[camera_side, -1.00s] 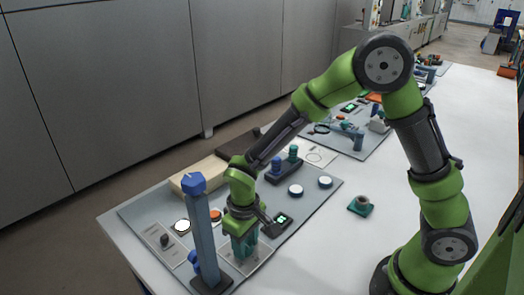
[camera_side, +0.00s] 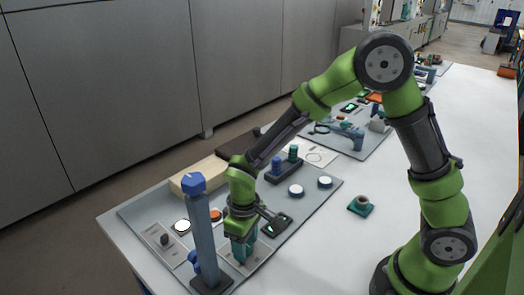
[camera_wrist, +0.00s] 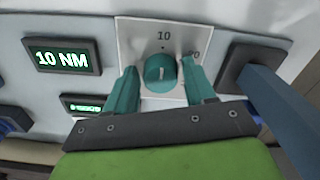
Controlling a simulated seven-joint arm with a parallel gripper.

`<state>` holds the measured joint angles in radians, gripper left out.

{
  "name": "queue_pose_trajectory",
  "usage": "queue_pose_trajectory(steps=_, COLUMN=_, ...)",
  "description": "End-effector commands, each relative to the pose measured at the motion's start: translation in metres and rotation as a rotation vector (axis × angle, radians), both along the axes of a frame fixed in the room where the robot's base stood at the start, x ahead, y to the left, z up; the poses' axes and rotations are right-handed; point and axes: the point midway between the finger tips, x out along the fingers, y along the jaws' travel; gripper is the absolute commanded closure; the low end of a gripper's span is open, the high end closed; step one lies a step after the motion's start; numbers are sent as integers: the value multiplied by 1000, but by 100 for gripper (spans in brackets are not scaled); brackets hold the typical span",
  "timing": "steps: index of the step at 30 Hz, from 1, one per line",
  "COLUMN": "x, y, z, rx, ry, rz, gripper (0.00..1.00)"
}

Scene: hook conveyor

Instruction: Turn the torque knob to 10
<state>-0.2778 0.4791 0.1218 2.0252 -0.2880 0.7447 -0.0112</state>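The torque knob (camera_wrist: 160,74) is a round teal knob on a pale plate (camera_wrist: 132,36) in the wrist view. Its white mark points up, roughly toward the printed 10; a 20 is printed to its upper right. A lit display (camera_wrist: 62,57) left of the plate reads "10 NM". My gripper (camera_wrist: 159,70) is open, with one teal finger on each side of the knob and visible gaps between. In the side view my gripper (camera_side: 242,258) points down over the plate, and its fingers hide the knob.
A tall blue post (camera_side: 203,240) stands close to the left of my gripper. A second dark knob (camera_side: 164,240) sits on a plate further left. White buttons (camera_side: 296,190) and a small display (camera_side: 276,226) are to the right.

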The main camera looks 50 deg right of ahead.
Motion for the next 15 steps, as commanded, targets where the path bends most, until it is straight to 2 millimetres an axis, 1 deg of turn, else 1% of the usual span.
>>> queue_pose_trajectory(steps=1, x=0, y=0, z=0, rx=0, ry=0, rz=-1, gripper=38)
queue_pose_trajectory(steps=2, x=0, y=0, z=0, rx=0, ry=0, rz=-1, gripper=33)
queue_pose_trajectory(steps=11, x=0, y=0, z=1, rx=0, ry=1, rz=-3, gripper=33)
queue_pose_trajectory(steps=14, x=0, y=0, z=8, rx=1, ry=-1, rz=-4, gripper=33)
queue_pose_trajectory(steps=15, x=1, y=0, z=14, rx=2, ry=-3, rz=-4, gripper=33)
